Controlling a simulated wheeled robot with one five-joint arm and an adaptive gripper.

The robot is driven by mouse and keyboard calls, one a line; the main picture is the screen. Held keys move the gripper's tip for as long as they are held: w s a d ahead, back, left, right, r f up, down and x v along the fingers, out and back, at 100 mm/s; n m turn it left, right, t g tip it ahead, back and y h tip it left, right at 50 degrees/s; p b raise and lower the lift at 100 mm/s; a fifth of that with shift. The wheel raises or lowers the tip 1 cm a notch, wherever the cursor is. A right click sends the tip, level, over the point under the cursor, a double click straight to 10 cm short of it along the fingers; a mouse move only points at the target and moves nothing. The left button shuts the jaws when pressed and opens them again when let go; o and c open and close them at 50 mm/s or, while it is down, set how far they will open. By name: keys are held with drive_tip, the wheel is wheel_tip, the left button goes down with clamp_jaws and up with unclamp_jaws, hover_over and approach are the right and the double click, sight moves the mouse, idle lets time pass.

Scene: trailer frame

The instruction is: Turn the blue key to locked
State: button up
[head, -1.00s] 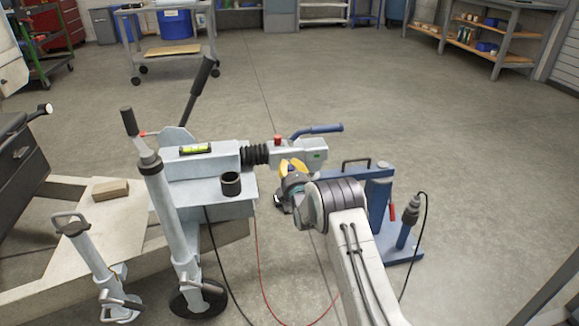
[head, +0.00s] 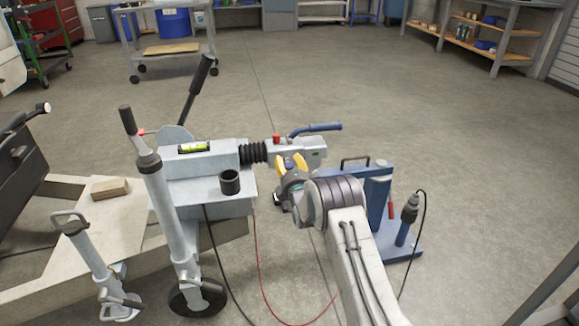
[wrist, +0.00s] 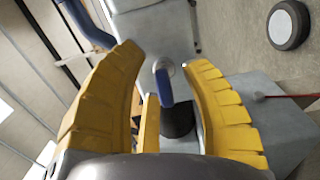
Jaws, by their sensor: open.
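The blue key (wrist: 166,88) shows in the wrist view, standing out of a round silver lock face (wrist: 158,66). The key and lock are hidden there behind my gripper and wrist. The lock's markings cannot be read.
A blue stand (head: 378,200) with a black handle is close to the right of my wrist. The grey trailer frame (head: 205,190) with a jack post (head: 165,210) is to the left. Black and red cables hang below the frame.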

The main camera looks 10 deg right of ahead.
drive_tip(key=shift+s, duration=0.1)
drive_tip(key=s, duration=1.1)
drive_tip(key=shift+s, duration=0.4)
idle(0.3)
drive_tip(key=s+r+m+g+p, duration=0.2)
drive_tip(key=s+r+m+p, duration=0.15)
drive_tip(key=r+p, duration=0.55)
drive_tip(key=s+r+m+g+p, duration=0.2)
drive_tip(key=s+r+g+p, duration=0.3)
drive_tip(key=r, duration=0.7)
drive_tip(key=s+r+m+p, duration=0.3)
drive_tip(key=r+p, duration=0.5)
drive_tip(key=r, duration=0.3)
drive_tip(key=s+r+m+g+p, duration=0.3)
drive_tip(key=s+r+m+p, duration=0.2)
drive_tip(key=s+r+p, duration=0.5)
drive_tip(key=s+r+m+g+p, duration=0.4)
drive_tip(key=s+r+p, duration=0.6)
drive_tip(key=s, duration=1.1)
drive_tip(key=shift+s+r+m+g, duration=0.3)
drive_tip(key=shift+r+m, duration=0.05)
drive_tip(key=shift+r, duration=0.3)
